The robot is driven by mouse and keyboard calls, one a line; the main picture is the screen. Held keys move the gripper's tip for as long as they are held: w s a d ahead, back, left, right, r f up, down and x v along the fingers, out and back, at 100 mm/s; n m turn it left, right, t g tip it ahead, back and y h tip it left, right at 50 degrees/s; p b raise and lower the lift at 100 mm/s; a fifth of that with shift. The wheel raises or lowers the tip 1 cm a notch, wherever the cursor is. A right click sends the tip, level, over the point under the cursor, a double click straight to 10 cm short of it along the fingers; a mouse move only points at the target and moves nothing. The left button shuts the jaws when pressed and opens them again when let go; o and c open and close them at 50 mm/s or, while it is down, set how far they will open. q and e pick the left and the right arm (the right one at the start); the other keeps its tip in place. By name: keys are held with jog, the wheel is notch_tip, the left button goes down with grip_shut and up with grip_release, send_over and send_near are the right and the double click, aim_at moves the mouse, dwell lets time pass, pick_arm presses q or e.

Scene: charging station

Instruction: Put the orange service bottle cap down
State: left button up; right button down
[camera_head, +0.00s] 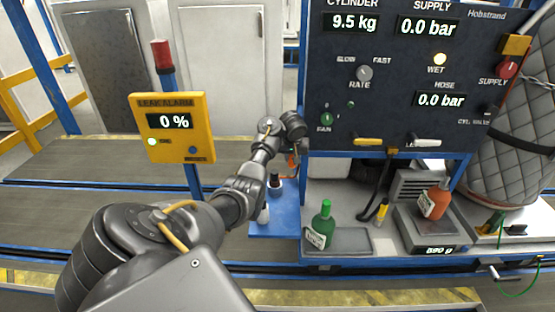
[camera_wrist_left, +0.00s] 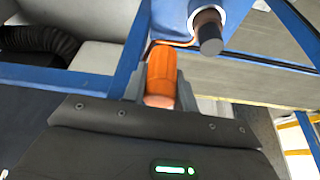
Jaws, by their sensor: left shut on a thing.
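The orange cap (camera_wrist_left: 161,72) sits between the two grey fingers of my left gripper (camera_wrist_left: 162,88), which is shut on it. In the head view, the cap shows only as a small orange patch (camera_head: 291,162) below my left gripper (camera_head: 292,150), mostly hidden by the wrist. The gripper is over the blue shelf (camera_head: 268,229), left of the grey workbench. In the left wrist view a blue frame lies just beyond the cap; I cannot tell whether the cap touches it. My right gripper is in neither view.
An orange bottle (camera_head: 435,202) stands on a scale (camera_head: 424,236) to the right. The control panel (camera_head: 405,90) rises behind the bench. A yellow leak alarm box (camera_head: 172,128) stands left of my arm.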

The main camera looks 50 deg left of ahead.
pick_arm(q)
jog(key=w+d+r+m+t+h, duration=0.1)
jog(key=w+d+m, duration=0.15)
jog(key=d, duration=0.65)
jog(key=w+d+m, duration=0.1)
jog(key=w+d, duration=0.2)
jog(key=d, duration=0.6)
jog(key=s+d+r+m+h, duration=0.1)
jog(key=s+d+r+m, duration=0.2)
jog(key=d, duration=0.5)
jog(key=s+d+r+m+h, duration=0.2)
jog(key=s+d+r+m, duration=0.15)
jog(key=d, duration=0.45)
jog(key=s+d+r+m+h, duration=0.1)
jog(key=s+d+r+m, duration=0.25)
jog(key=d, duration=0.35)
jog(key=s+a+f+m+g+h, duration=0.1)
jog(key=s+m, duration=0.2)
jog(key=s, duration=0.3)
jog(key=s+f+m, duration=0.2)
jog(key=s, duration=0.3)
notch_tip(320, 180, down, 14)
jog(key=s+a+b, duration=0.1)
jog(key=s+b, duration=0.1)
jog(key=b, duration=1.2)
jog(key=shift+s+m+g+h, duration=0.15)
jog(key=shift+m+g+h, duration=0.15)
jog(key=shift+m+h, duration=0.15)
